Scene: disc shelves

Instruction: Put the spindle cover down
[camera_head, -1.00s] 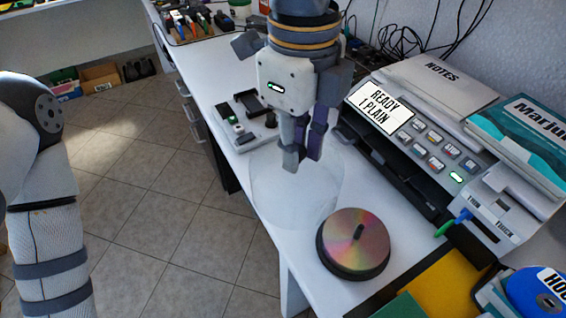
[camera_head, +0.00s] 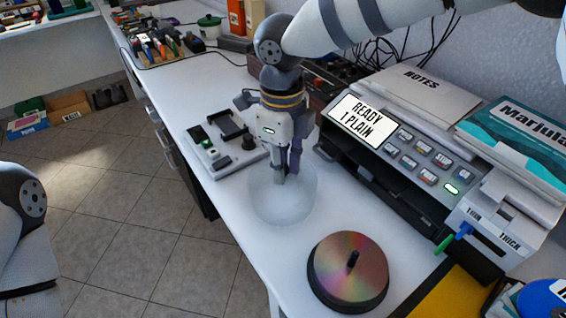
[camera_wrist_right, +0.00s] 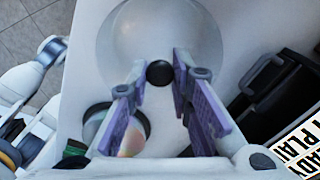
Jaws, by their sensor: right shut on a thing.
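The spindle cover (camera_head: 268,207) is a clear, pale dome on or just over the white desk, left of the laminator-like machine. I cannot tell whether its rim touches the desk. My right gripper (camera_head: 286,176) points down at its top and is shut on its dark knob (camera_wrist_right: 159,73), which shows between the fingers in the right wrist view. The disc spindle (camera_head: 349,268), a stack of shiny discs with a black post, stands uncovered nearer the front, apart from the cover. My left gripper is not in view; only my left arm shows at the left edge.
The grey machine (camera_head: 405,160) with a "READY 1 PLAIN" screen stands to the right. A grey tray-like device (camera_head: 222,140) is behind the cover. A yellow folder (camera_head: 425,296) lies front right. The desk's left edge (camera_head: 226,212) is close to the cover.

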